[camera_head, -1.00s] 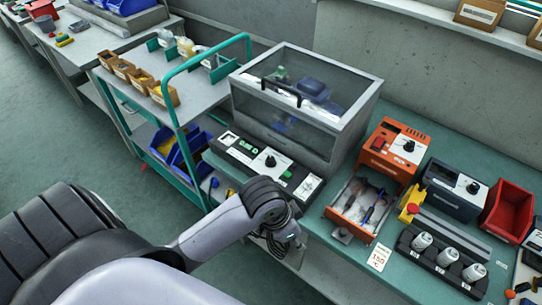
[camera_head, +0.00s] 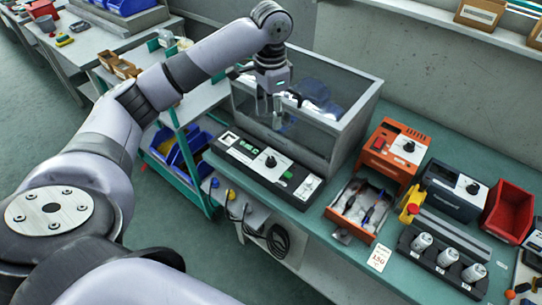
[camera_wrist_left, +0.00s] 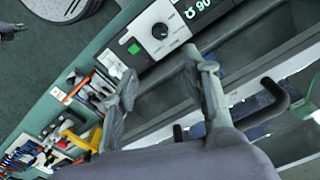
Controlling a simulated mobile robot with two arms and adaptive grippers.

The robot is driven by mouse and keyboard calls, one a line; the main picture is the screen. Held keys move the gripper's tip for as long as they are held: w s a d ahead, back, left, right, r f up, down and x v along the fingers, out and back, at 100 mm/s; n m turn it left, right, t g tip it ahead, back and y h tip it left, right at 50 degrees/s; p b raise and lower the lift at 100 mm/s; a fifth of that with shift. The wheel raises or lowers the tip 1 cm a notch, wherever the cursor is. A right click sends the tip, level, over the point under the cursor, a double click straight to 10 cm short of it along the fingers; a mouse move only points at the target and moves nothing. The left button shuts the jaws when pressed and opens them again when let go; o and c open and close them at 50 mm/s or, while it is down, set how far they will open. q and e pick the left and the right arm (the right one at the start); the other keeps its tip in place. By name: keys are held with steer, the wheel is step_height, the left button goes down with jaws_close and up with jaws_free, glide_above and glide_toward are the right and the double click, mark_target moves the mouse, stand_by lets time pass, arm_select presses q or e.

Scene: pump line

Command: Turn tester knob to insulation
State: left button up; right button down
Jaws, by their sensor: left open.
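A long black and white tester panel (camera_head: 265,166) lies along the front of a clear-lidded enclosure. Its black round knob (camera_head: 270,162) sits mid-panel, with green displays to its left. The labels around the knob are too small to read. My left gripper (camera_head: 271,112) is open and empty, above and behind the knob, in front of the enclosure lid. Its open fingers also show in the left wrist view (camera_wrist_left: 161,70), apart from the knob. My right gripper is out of view.
The clear enclosure (camera_head: 345,125) with a dark handle (camera_wrist_left: 262,105) is close to my left gripper. An orange device (camera_head: 393,150), a dark blue device (camera_head: 455,190) and a red bin (camera_head: 508,210) stand to the right. A trolley with a green frame (camera_head: 183,150) is at left.

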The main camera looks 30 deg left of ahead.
mark_target(271, 159)
arm_select(q)
step_height(271, 159, down, 17)
steer(key=shift+f+p, duration=0.1)
steer(key=shift+p, duration=0.85)
jaws_close()
